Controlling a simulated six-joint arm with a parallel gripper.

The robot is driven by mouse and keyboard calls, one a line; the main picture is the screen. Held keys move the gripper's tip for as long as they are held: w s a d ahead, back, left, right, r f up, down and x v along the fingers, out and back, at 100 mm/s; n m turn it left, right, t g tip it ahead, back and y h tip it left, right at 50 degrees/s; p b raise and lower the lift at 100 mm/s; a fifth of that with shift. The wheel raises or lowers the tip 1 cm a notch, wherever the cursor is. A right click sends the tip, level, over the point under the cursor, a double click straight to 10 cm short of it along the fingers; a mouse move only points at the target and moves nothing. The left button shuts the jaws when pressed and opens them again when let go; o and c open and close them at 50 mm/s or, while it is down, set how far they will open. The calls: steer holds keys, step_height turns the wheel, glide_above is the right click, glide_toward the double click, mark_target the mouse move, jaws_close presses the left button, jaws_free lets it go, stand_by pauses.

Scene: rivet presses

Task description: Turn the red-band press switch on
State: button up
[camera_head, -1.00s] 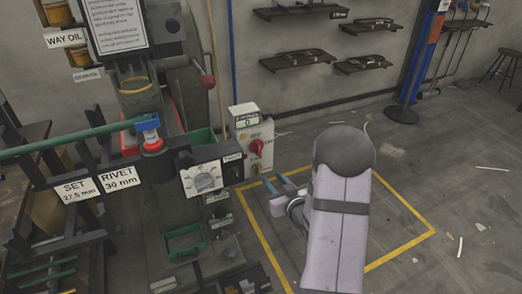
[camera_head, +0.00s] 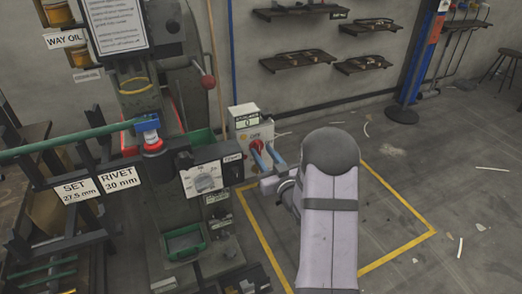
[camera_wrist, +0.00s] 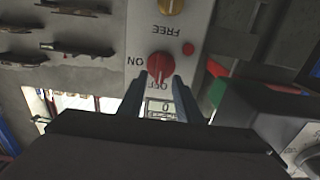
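The red rotary switch (camera_head: 257,146) is on a pale control box (camera_head: 241,127) right of the press (camera_head: 139,88). In the wrist view the red switch (camera_wrist: 160,66) appears upside down, with "ON" to its left and "OFF" below it. I cannot tell which mark its pointer faces. My gripper (camera_head: 264,150) is open, its two blue fingers reaching toward the switch. In the wrist view my gripper (camera_wrist: 161,78) has one fingertip on each side of the switch's lower part. I cannot tell whether they touch it. The fingers partly cover the switch in the head view.
A yellow knob (camera_wrist: 171,5) marked "FREE" and a small red button (camera_wrist: 188,48) share the panel. A second dial panel (camera_head: 207,178) stands close left of my gripper. A green bin (camera_head: 185,240) sits lower down. The yellow-outlined floor (camera_head: 385,210) is mostly clear.

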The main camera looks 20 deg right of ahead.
steer(key=shift+w, duration=1.15)
steer(key=shift+c, duration=0.7)
jaws_close()
steer(key=shift+m, duration=0.3)
steer(key=shift+d+f+m+p, duration=0.2)
steer(key=shift+m+p, duration=0.55)
steer(key=shift+m, duration=2.15)
steer(key=shift+d+f+m+p, duration=0.25)
steer(key=shift+m+p, duration=0.55)
steer(key=shift+m, duration=2.1)
steer(key=shift+d+f+m+p, duration=0.2)
steer(key=shift+m+p, duration=0.55)
steer(key=shift+m, duration=2.15)
